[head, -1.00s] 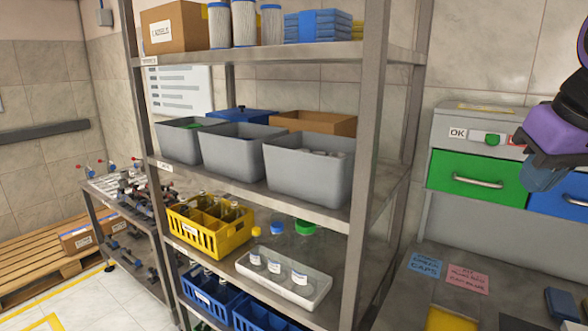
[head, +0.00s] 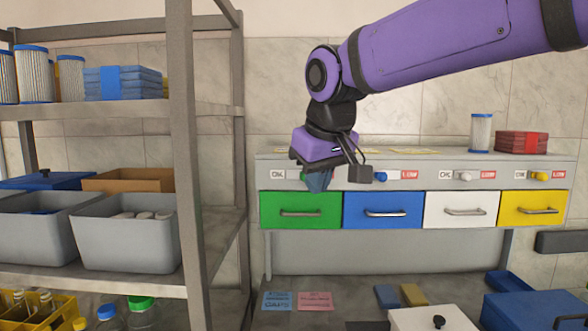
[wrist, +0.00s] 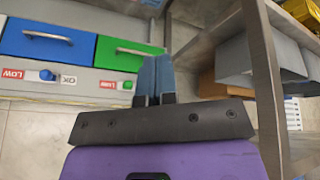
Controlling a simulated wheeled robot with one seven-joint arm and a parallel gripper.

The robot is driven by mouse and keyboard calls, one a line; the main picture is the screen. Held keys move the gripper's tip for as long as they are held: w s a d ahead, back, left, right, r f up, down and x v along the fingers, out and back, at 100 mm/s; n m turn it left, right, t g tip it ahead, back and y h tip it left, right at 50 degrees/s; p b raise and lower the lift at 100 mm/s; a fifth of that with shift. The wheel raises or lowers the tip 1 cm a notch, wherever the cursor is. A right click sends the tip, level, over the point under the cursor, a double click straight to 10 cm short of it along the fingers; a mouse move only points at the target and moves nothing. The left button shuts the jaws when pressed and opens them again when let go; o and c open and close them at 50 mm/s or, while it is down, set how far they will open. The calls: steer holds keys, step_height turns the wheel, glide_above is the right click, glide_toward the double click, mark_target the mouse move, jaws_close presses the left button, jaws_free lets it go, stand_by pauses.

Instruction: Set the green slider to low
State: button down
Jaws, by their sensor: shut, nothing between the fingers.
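The green slider's knob is hidden behind my gripper (head: 316,182) in the head view, where the OK label (head: 278,174) and part of the pale track show. The upside-down wrist view shows the green knob (wrist: 127,85) close beside its red LOW label (wrist: 107,84), at the LOW side; its OK end is hidden behind my fingers. My gripper (wrist: 155,65) is shut and empty, in front of the panel above the green drawer (head: 300,211). I cannot tell whether the fingers touch the knob.
The blue slider knob (head: 381,177), white slider knob (head: 466,176) and yellow slider knob (head: 541,176) sit to the right on the same panel. A shelf post (head: 186,150) stands left of the feeder. A filter cylinder (head: 481,133) and red stack (head: 521,142) stand on top.

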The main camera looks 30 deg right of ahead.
steer(key=w+d+r+h, duration=0.1)
steer(key=w+d+r, duration=0.15)
steer(key=w, duration=0.45)
steer(key=w+d+r+g, duration=0.1)
steer(key=w+d+r, duration=0.15)
steer(key=w, duration=0.45)
steer(key=w+d+r+h, duration=0.1)
steer(key=w+d+r, duration=0.1)
steer(key=w+r, duration=0.35)
steer(key=d+x, duration=0.1)
steer(key=x, duration=1.4)
steer(key=shift+d+m, duration=0.25)
steer(key=shift+m, duration=0.15)
steer(key=shift+r, duration=0.1)
